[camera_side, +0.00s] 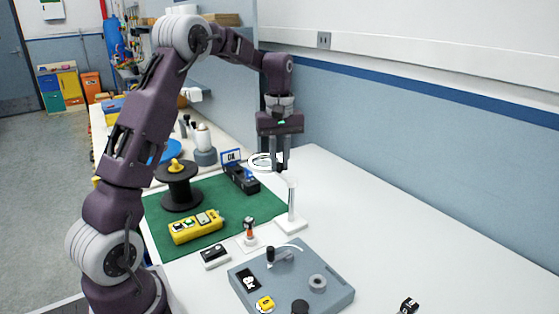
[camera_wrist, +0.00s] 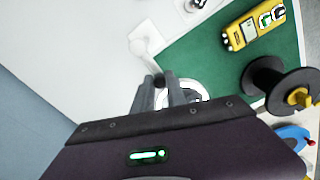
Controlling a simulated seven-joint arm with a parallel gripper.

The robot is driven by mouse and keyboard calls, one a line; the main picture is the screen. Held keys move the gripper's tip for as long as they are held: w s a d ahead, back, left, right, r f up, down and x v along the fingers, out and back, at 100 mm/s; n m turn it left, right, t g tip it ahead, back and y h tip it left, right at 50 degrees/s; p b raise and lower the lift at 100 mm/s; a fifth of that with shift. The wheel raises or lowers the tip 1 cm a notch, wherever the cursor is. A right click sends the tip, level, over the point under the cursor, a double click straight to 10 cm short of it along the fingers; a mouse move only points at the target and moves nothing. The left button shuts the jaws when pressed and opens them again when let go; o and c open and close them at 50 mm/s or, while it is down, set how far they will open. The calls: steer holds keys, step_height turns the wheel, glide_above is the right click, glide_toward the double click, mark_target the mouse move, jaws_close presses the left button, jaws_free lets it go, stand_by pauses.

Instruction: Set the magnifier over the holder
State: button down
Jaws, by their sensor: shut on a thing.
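The magnifier (camera_side: 254,157), a white ring lens, hangs on a swing arm from a white post (camera_side: 291,205) on a square base. In the wrist view its ring (camera_wrist: 203,93) shows partly behind my fingers. My gripper (camera_side: 280,167) points down and is shut on the magnifier near where ring and arm meet; the exact grip spot is partly hidden. In the wrist view my fingers (camera_wrist: 161,80) close around a small dark part there. A small upright orange-and-black piece on a white plate, seemingly the holder (camera_side: 249,239), stands in front of the post, apart from the ring.
A green mat (camera_side: 222,194) carries a black spool (camera_side: 180,190), a yellow meter (camera_side: 195,227) and a dark box (camera_side: 240,179). A grey fixture board (camera_side: 333,294) lies in front.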

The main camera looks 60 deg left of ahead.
steer(key=shift+s+r, duration=0.1)
steer(key=s+d+n, duration=0.5)
steer(key=n, duration=1.2)
steer(key=shift+d+n, duration=0.2)
steer(key=shift+n, duration=0.2)
steer(key=shift+d, duration=0.1)
stand_by(0.5)
steer(key=c, duration=1.3)
jaws_free()
steer(key=shift+s, duration=0.1)
steer(key=shift+c, duration=0.2)
step_height(320, 180, up, 7)
